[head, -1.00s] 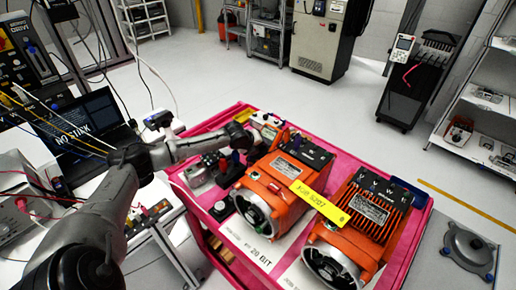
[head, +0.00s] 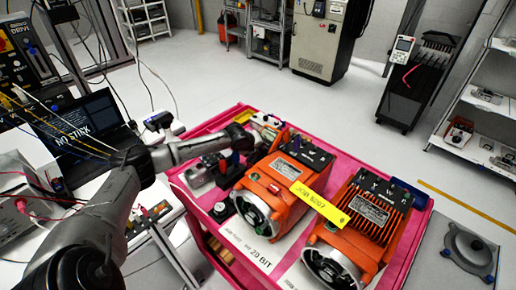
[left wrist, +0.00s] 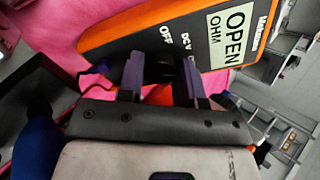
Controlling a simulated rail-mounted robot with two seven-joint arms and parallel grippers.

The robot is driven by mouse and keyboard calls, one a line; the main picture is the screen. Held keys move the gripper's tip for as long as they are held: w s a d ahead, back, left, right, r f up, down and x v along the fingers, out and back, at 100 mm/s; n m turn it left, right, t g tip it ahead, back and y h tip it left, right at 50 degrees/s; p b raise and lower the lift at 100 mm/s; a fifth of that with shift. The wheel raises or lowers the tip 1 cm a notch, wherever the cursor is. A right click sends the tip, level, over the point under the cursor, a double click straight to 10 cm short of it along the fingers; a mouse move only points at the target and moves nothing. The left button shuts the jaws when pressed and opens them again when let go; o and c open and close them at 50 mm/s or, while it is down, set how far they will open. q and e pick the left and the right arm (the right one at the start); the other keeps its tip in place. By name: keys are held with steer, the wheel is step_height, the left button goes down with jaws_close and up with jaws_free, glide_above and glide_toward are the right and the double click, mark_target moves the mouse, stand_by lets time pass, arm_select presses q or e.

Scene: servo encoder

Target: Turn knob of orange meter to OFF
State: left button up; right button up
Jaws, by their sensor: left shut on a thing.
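The orange meter (left wrist: 120,32) fills the top of the left wrist view, lying tilted in the picture. Its dark face carries a pale display reading "OPEN OHM" and the marks "OFF" and "DC V". My left gripper (left wrist: 161,70) has its two purple fingers shut on the black knob (left wrist: 160,66) below those marks. The fingers partly hide the knob, and I cannot tell which mark it points to. In the head view my left gripper (head: 240,137) is at the far left part of the pink cart, and the meter cannot be made out there. My right gripper is not in view.
The pink cart (head: 425,225) carries two orange motors (head: 280,185) (head: 362,215), with a yellow tag (head: 320,203) across them. Small parts crowd its left side near my arm. A laptop (head: 85,120) and wires stand at left.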

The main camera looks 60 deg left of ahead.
arm_select(q)
steer(key=n+p, duration=0.2)
steer(key=p, duration=0.1)
steer(key=shift+r, duration=0.25)
steer(key=shift+f+n+p, duration=0.15)
steer(key=shift+n+p, duration=0.2)
steer(key=shift+n, duration=0.15)
steer(key=shift+f, duration=0.1)
steer(key=o, duration=0.9)
steer(key=shift+o, duration=0.2)
steer(key=p+v, duration=0.2)
steer(key=v, duration=1.1)
steer(key=shift+s+r, duration=0.25)
steer(key=shift+r, duration=0.05)
